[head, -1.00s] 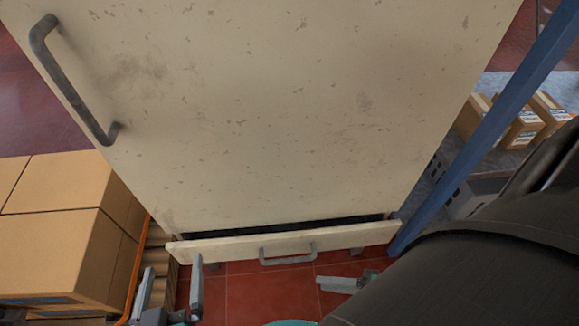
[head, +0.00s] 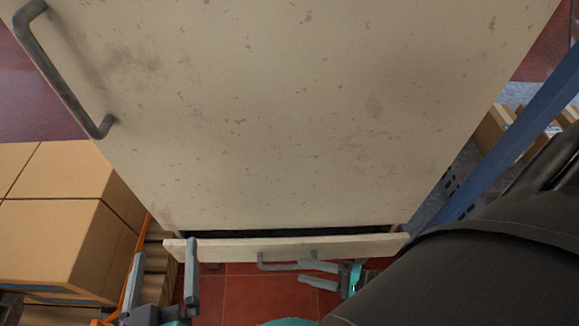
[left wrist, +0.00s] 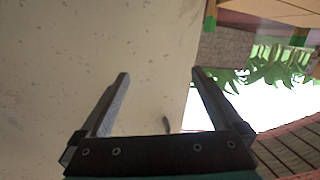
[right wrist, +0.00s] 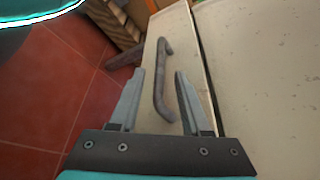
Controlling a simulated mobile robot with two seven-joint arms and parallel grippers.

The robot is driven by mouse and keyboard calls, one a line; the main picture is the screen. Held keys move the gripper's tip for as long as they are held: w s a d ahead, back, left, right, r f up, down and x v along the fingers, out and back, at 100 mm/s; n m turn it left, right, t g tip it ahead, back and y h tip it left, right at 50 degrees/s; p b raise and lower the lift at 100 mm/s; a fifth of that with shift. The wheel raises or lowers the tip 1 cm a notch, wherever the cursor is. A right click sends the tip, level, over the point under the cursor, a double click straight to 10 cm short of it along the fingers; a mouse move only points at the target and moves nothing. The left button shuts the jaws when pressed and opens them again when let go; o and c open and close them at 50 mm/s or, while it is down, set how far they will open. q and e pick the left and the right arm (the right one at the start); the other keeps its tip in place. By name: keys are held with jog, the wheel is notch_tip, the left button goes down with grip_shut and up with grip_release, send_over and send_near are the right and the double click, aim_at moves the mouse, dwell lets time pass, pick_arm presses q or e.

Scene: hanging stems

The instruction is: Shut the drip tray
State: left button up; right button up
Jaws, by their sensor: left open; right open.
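The drip tray (head: 215,249) is a shallow cream drawer at the foot of a large cream cabinet (head: 270,120). It stands a little way out, with a dark gap above its front. Its grey bar handle (head: 268,266) is at the middle of the front. My right gripper (head: 302,271) is open beside the handle's right end. In the right wrist view the handle (right wrist: 161,85) shows ahead of and between the open fingers, and I cannot tell whether they touch it. My left gripper (head: 166,249) is open and empty by the tray's left end; its wrist view shows the cabinet side.
Cardboard boxes (head: 65,220) are stacked at the left beside an orange frame. A blue post (head: 500,150) stands at the right. The cabinet's large handle (head: 60,70) is at the upper left. Red tiled floor (head: 240,295) is open below the tray.

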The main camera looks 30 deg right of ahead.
aim_at(290, 266)
pick_arm(q)
jog(key=shift+s+d+r+t+b, duration=0.3)
jog(key=shift+s+r+t, duration=0.1)
jog(key=shift+t, duration=0.2)
pick_arm(e)
jog(key=shift+x, duration=2.75)
pick_arm(q)
jog(key=shift+w+a, duration=0.1)
pick_arm(e)
jog(key=shift+s, duration=0.1)
grip_shut()
